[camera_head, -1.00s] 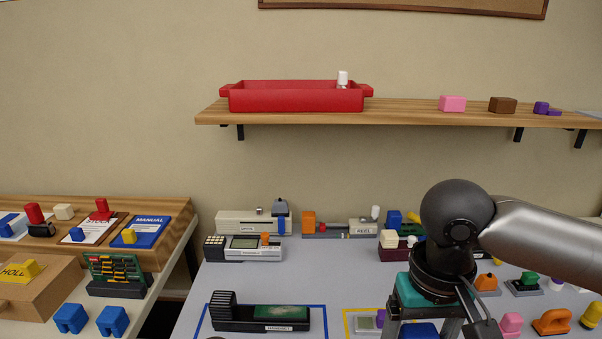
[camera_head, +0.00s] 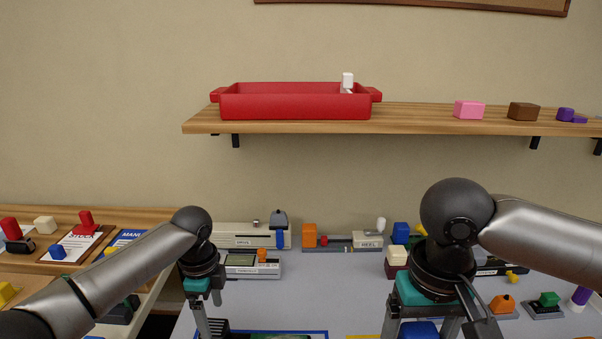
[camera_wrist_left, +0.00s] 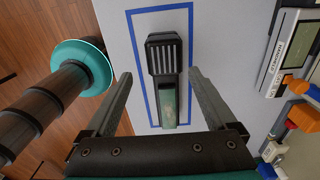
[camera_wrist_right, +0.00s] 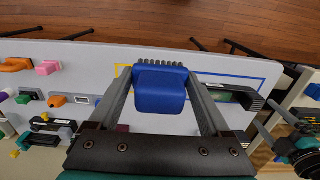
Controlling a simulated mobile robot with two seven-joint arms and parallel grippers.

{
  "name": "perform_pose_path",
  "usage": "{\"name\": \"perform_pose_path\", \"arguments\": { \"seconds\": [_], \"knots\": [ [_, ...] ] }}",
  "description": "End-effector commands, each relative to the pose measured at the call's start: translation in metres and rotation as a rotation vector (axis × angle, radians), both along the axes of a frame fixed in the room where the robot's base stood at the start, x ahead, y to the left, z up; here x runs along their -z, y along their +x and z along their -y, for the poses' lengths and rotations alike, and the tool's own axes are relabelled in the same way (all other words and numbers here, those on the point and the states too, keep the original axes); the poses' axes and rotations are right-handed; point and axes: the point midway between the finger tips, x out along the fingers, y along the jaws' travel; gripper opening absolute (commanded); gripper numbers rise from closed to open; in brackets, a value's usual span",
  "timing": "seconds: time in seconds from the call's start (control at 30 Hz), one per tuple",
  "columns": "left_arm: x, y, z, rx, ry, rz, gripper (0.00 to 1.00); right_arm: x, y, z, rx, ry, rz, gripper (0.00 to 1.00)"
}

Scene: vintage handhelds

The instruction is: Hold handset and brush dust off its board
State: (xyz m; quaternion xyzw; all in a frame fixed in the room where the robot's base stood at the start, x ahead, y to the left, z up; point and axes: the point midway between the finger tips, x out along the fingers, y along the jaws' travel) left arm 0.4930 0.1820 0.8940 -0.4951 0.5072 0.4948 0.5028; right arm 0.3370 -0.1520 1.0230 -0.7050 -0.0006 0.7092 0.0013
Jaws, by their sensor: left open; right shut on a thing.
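The handset (camera_wrist_left: 166,75) lies inside a blue outline on the grey table in the left wrist view, with a ribbed dark end and a green board (camera_wrist_left: 168,102). In the head view only its ribbed top (camera_head: 217,325) and part of the board show at the bottom edge. My left gripper (camera_wrist_left: 163,72) is open above the handset, its fingers on either side in the picture and apart from it. It also shows in the head view (camera_head: 207,330). My right gripper (camera_wrist_right: 160,80) is shut on a blue brush (camera_wrist_right: 160,92) with dark bristles, held above the table.
Other devices, including a grey handheld (camera_head: 250,264), stand along the table's back. A yellow outline (camera_wrist_right: 120,80) marks the table near the brush. A red tray (camera_head: 295,102) sits on the wall shelf. A side table with coloured blocks is at left.

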Motion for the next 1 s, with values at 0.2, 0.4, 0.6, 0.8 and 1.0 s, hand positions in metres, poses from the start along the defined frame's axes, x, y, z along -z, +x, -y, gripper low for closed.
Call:
{"name": "perform_pose_path", "arguments": {
  "seconds": [0.2,0.4,0.6,0.8,1.0],
  "knots": [
    [-0.002,0.004,-0.006,0.002,0.006,-0.001,0.9,0.003,0.0,0.0,-0.001,0.0,0.0,0.26],
    [0.008,0.003,-0.006,0.001,0.006,0.0,0.9,0.015,0.0,0.0,0.0,0.0,0.0,0.26],
    [0.025,0.003,-0.006,0.001,0.005,0.0,0.9,0.035,0.0,0.0,0.0,0.0,0.0,0.26],
    [0.042,0.003,-0.006,0.001,0.006,0.0,0.9,0.057,0.0,0.0,0.0,0.0,0.0,0.26],
    [0.062,0.002,-0.006,0.0,0.005,-0.004,0.9,0.066,0.0,0.0,0.0,0.0,0.0,0.26]
  ]
}}
